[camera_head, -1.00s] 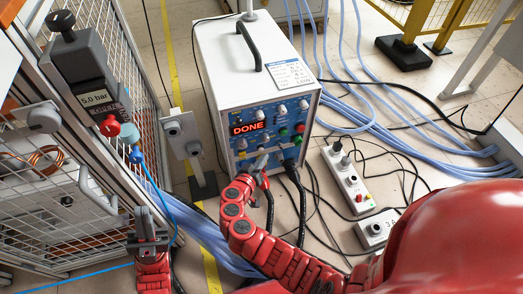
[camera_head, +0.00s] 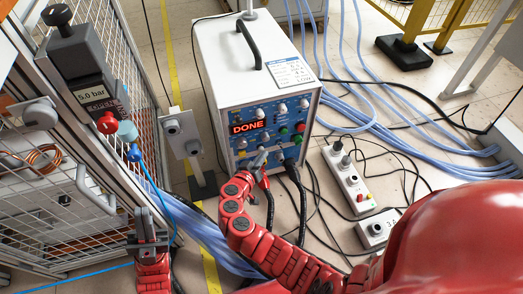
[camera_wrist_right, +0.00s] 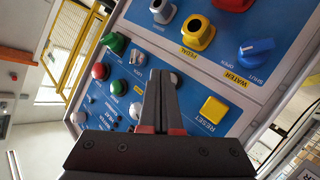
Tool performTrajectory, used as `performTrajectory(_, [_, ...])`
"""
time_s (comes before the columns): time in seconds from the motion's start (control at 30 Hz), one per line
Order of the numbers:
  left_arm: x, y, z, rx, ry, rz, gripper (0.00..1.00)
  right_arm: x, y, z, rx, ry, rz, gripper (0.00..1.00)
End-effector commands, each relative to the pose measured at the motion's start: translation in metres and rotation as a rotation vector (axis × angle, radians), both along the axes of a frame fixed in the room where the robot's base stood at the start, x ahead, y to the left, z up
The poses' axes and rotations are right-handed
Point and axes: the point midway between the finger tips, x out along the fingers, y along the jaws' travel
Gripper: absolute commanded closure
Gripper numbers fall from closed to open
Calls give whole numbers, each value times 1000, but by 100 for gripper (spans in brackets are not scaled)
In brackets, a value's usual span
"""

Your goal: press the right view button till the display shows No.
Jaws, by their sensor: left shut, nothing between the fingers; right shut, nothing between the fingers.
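The white heater box (camera_head: 240,60) stands on the floor in the head view. Its blue front panel (camera_head: 286,111) carries the red-lit display (camera_head: 249,127), which reads DONE. Small buttons and knobs surround the display; their labels are too small to read there, so I cannot tell which is the right view button. My right gripper (camera_head: 262,158) is shut and empty at the lower panel. In the right wrist view its fingertips (camera_wrist_right: 161,74) are close to a round silver button (camera_wrist_right: 177,79), partly hidden; contact is unclear. My left gripper (camera_head: 147,243) is shut and empty by the cage.
The wrist view shows a yellow RESET button (camera_wrist_right: 213,109) and a blue WATER knob (camera_wrist_right: 256,52) beside the fingers. Black plugs and cables hang below the panel. A power strip (camera_head: 348,182) lies right of the box. A mesh cage with a pressure unit (camera_head: 80,65) stands left.

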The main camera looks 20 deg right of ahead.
Motion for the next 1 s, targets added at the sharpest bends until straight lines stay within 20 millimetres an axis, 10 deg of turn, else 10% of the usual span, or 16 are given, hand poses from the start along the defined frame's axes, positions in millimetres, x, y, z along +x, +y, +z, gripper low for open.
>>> performTrajectory(1.0, [0,0,-6,0,0,0,100,8,0,0,-1,0,1,100])
